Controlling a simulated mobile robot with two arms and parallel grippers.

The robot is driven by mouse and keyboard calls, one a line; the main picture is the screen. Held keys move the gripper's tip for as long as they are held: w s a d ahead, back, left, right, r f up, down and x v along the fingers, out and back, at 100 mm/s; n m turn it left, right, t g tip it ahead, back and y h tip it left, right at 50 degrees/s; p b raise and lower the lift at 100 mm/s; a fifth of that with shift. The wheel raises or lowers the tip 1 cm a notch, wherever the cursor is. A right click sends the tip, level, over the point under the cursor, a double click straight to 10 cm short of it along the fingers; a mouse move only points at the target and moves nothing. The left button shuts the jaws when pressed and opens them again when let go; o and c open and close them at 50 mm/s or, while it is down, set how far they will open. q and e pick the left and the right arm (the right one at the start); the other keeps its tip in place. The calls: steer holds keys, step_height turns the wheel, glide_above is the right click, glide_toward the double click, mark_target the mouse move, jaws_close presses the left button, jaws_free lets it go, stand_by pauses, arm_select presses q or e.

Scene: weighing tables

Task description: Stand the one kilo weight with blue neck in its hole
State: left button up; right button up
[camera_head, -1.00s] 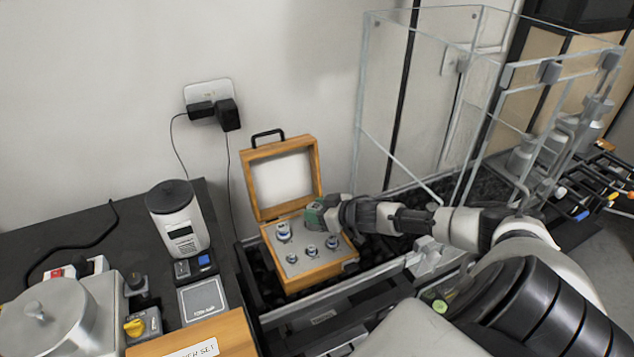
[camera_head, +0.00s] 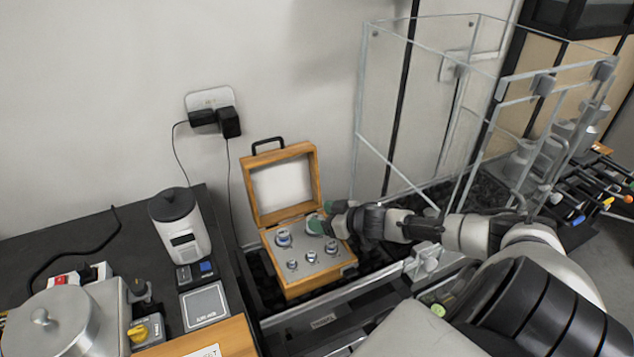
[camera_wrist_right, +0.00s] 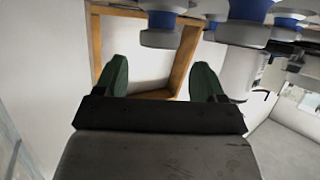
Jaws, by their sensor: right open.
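The open wooden weight box (camera_head: 319,279) stands with its lid up, and several metal weights stand upright in its grey panel. A large weight with a blue neck (camera_head: 283,238) stands at the panel's back left. My right gripper (camera_head: 317,225), with green fingers, is at the back right of the panel, and its arm comes in from the right. In the right wrist view the gripper (camera_wrist_right: 161,80) is open, with nothing seen between its fingers. Blue-necked weights (camera_wrist_right: 245,12) show at that view's top edge, cut off. The fingers hide the back right hole, and I cannot read the kilo marking.
A glass enclosure (camera_head: 440,120) stands right of the box. A grey canister (camera_head: 180,228) and a small scale plate (camera_head: 205,304) are on the dark table at left. The raised lid (camera_head: 283,185) stands close behind the gripper.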

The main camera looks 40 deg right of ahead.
steer(key=p+v, duration=0.3)
steer(key=v, duration=0.1)
steer(key=shift+r, duration=0.2)
steer(key=shift+s+d+p, duration=0.15)
steer(key=shift+s+p, duration=0.3)
steer(key=shift+f, duration=0.15)
